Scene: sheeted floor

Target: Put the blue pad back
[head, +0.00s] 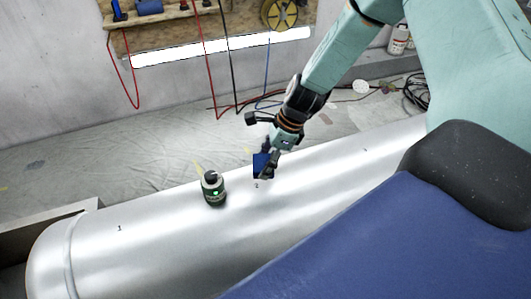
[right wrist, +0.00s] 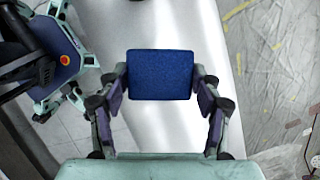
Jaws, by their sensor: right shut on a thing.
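The blue pad (right wrist: 160,75) is a small dark blue block, held between the two fingers of my right gripper (right wrist: 160,82) in the right wrist view. In the head view the pad (head: 261,165) shows at the tip of my right gripper (head: 266,163), over the silver cylinder (head: 150,240). I cannot tell whether the pad touches the cylinder. A small dark device (head: 213,190) with a green light stands on the cylinder, left of the pad. My left gripper is not in view.
A wooden board (head: 200,28) on the wall carries tools, a yellow reel (head: 279,13) and hanging red, black and blue cables. Small bottles (head: 398,40) stand at the back right. Sheeted floor (head: 100,165) behind the cylinder is mostly clear.

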